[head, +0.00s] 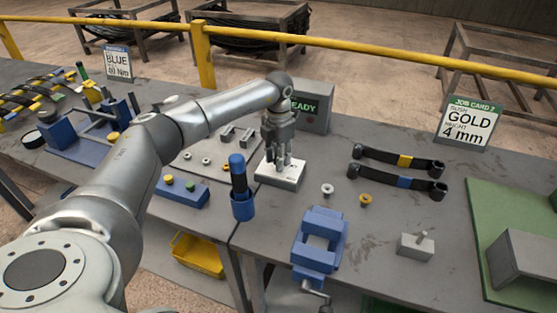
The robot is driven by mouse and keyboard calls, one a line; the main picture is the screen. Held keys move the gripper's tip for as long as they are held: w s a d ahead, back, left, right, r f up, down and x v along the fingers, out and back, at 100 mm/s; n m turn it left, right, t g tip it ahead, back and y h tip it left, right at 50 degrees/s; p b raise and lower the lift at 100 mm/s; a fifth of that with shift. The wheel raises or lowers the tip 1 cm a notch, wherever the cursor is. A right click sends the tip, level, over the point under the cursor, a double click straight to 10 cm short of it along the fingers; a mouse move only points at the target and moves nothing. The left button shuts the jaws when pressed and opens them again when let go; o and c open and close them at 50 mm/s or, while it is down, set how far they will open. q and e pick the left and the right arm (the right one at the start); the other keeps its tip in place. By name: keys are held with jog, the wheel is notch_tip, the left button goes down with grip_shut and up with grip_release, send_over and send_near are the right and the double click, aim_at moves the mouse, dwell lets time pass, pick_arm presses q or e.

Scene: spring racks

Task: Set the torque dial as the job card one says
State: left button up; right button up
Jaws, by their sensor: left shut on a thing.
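Job card one (118,63) stands at the back left of the bench. It reads BLUE and a torque in Nm that looks like 40, though the small print is blurred. A small pale box (291,178), which appears to be the torque dial's base, sits on the bench near the middle. My left gripper (279,162) points down over this box, its fingers shut on the dial's knob. The fingers hide the knob, and I cannot read its setting. My right gripper is not in view.
A grey box with a READY display (312,108) stands behind the gripper. A blue holder with a dark-handled tool (242,205) and a blue vise (319,243) are close in front.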

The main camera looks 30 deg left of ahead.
pick_arm(q)
jog(key=m+b, duration=0.1)
jog(key=m, duration=0.3)
jog(key=shift+a+m+b, duration=0.1)
jog(key=shift+m+b, duration=0.2)
jog(key=m+b, duration=0.1)
jog(key=m, duration=0.3)
jog(key=shift+w+r, duration=0.1)
jog(key=shift+m, duration=0.4)
jog(key=o, duration=1)
notch_tip(320, 180, up, 12)
dwell(0.4)
